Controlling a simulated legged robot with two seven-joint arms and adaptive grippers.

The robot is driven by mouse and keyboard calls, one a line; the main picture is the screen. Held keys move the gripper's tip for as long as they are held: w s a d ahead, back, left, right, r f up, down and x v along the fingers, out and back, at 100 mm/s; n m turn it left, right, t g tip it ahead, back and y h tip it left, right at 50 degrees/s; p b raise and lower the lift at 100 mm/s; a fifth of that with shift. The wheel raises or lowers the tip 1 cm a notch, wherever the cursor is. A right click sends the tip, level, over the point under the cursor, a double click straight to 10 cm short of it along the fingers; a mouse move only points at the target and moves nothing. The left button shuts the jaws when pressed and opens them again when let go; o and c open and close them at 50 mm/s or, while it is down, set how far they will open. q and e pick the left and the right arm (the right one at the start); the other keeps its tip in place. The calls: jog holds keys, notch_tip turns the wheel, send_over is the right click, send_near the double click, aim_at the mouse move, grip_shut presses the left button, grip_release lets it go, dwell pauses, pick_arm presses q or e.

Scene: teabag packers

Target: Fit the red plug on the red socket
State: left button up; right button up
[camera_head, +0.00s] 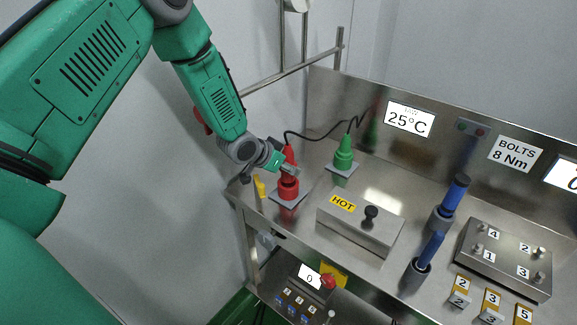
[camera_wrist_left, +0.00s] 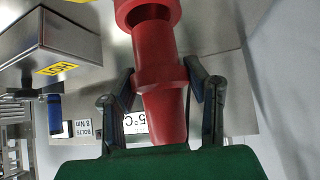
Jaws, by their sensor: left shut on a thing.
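The red plug (camera_head: 288,154) stands upright at the back left of the steel bench, with a dark cable at its top. My left gripper (camera_head: 289,170) is shut on it from the left. In the left wrist view the red plug (camera_wrist_left: 161,110) lies between the two dark fingers of the left gripper (camera_wrist_left: 160,76). The red socket (camera_head: 288,188) is directly below the plug on a grey plate, and shows as a wide red ring (camera_wrist_left: 145,12) in the wrist view. Plug and socket look in line and touching; I cannot tell how deeply they fit. My right gripper is out of view.
A green plug on its socket (camera_head: 343,158) stands to the right. A steel box with a HOT label (camera_head: 343,204) and black knob is in front. Blue-handled tools (camera_head: 452,198) and a bolt plate (camera_head: 505,258) are further right. A rail (camera_head: 290,73) runs behind.

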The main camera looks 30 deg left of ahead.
aim_at(282, 174)
pick_arm(q)
jog(key=shift+d+r, duration=0.1)
jog(key=shift+d, duration=0.2)
jog(key=shift+a, duration=0.45)
jog(key=shift+d+f, duration=0.15)
jog(key=shift+f, duration=0.15)
jog(key=shift+f+b, duration=1.3)
jog(key=shift+f, duration=0.5)
jog(key=o, duration=1.3)
jog(key=shift+o, duration=0.2)
